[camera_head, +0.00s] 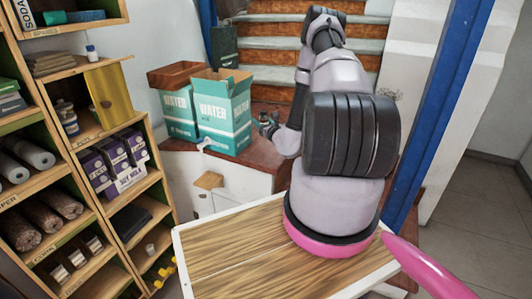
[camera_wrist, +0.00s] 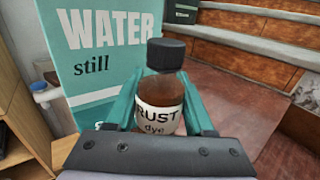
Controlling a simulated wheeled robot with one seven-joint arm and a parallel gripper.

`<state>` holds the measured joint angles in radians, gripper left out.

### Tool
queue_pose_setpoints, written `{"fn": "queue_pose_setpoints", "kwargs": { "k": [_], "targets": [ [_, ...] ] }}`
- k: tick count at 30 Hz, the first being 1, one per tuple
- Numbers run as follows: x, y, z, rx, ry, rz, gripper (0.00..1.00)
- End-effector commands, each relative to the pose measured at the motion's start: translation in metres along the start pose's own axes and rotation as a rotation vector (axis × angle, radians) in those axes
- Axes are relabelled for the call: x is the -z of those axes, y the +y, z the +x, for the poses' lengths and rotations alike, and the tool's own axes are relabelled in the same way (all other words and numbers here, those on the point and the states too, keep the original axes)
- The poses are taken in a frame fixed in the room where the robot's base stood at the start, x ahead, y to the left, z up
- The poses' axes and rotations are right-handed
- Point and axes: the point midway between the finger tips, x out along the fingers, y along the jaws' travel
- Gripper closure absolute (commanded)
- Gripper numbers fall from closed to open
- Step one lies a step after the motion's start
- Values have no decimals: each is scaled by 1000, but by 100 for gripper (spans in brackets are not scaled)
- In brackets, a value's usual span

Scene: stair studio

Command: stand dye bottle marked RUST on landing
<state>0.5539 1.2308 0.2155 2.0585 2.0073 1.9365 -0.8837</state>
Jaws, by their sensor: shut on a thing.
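The dye bottle marked RUST (camera_wrist: 158,92) is brown, with a black cap and a white label. It looks upright in the wrist view, held between the two teal fingers of my gripper (camera_wrist: 160,100), which is shut on it. Its base is hidden behind the gripper body, so I cannot tell whether it touches anything below. In the head view my gripper (camera_head: 267,124) is small and dark, just right of the water cartons, and the bottle cannot be made out. The red-brown landing (camera_wrist: 243,88) lies before the stairs; it also shows in the head view (camera_head: 240,160).
A teal WATER carton (camera_head: 224,112) stands close left of my gripper, with another carton (camera_head: 178,112) beside it. Stairs (camera_head: 265,50) rise behind. A blue post (camera_head: 432,110) stands right of my arm. Shelves (camera_head: 75,160) fill the left. Landing right of the bottle is clear.

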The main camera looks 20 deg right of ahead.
Motion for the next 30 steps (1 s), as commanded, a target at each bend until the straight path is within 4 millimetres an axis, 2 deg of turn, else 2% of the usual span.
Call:
{"fn": "queue_pose_setpoints", "kwargs": {
  "k": [2, 5, 10, 17, 24, 30],
  "targets": [
    [0, -10, 9, 0, -2, 2, 100],
    [14, -15, 12, 1, 0, 8, 100],
    [44, -15, 12, 2, 0, 9, 100],
    [63, -14, 12, 0, -1, 8, 100],
    [96, -14, 12, 1, -2, 9, 100],
    [96, -14, 13, 1, -3, 8, 100]
  ]
}}
